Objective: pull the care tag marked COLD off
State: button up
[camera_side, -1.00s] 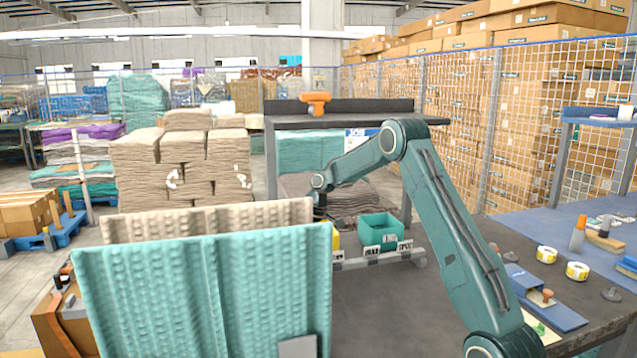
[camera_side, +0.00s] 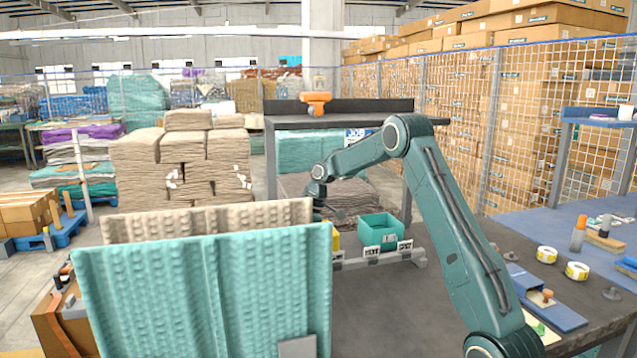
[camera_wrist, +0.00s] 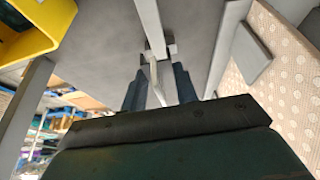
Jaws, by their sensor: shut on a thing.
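In the wrist view my gripper (camera_wrist: 160,86) is shut on a thin pale strip (camera_wrist: 157,82), likely a care tag; no lettering on it can be read. A grey bar (camera_wrist: 150,22) lies just beyond the fingertips. The beige mat (camera_wrist: 285,95) with pale dots is to the right, apart from the fingers, with a grey flat piece (camera_wrist: 250,55) at its edge. In the side view the beige mat (camera_side: 140,228) stands behind the teal mat (camera_side: 200,290). The word COLD shows nowhere legibly.
A teal bin (camera_side: 380,230) stands behind a rail (camera_side: 385,257) with small label cards. A yellow bin (camera_wrist: 30,30) is at the wrist view's upper left. Tape rolls (camera_side: 577,271) and a blue board with stamps (camera_side: 545,310) lie at right. The dark table's middle is clear.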

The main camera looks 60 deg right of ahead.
jog(key=shift+r, duration=2.2)
